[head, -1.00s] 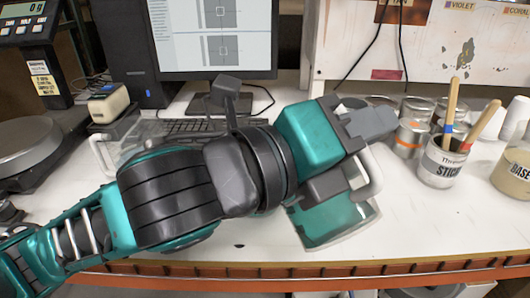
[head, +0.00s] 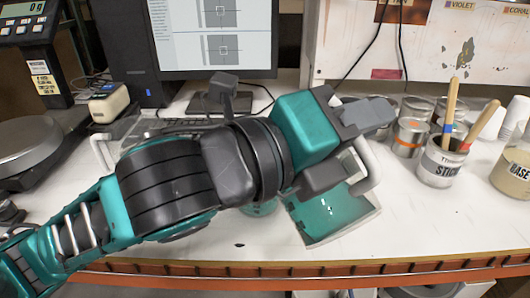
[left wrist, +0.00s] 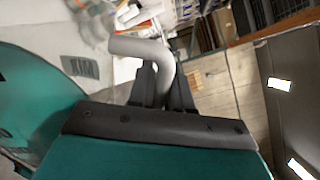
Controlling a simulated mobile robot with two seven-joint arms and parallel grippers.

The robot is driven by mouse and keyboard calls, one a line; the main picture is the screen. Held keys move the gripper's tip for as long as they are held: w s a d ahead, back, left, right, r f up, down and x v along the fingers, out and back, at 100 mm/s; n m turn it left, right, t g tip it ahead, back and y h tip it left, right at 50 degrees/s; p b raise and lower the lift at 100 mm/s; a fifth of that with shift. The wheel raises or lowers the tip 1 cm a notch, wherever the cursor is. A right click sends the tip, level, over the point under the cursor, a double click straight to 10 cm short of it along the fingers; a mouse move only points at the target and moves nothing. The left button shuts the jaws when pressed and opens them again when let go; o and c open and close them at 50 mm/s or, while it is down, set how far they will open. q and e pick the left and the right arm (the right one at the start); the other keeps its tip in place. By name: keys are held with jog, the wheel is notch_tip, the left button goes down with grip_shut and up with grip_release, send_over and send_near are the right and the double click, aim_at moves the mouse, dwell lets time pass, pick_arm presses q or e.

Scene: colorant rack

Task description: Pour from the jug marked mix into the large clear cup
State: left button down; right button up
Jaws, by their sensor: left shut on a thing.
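My left gripper (head: 364,116) is shut on the pale handle (head: 369,172) of a clear jug holding teal liquid (head: 335,212). The jug is tilted, held over the bench right of my forearm. My right gripper is not in view.
A stir-stick can (head: 440,165), several metal tins (head: 409,137) and a base tub (head: 514,172) stand at right. A scale (head: 35,150) is at left, a monitor (head: 215,40) behind. The bench (head: 420,225) is clear at front right.

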pick_arm(q)
jog(key=shift+w+a+r+n+p, duration=0.25)
jog(key=shift+w+r+n+p, duration=0.2)
jog(key=shift+r, duration=0.25)
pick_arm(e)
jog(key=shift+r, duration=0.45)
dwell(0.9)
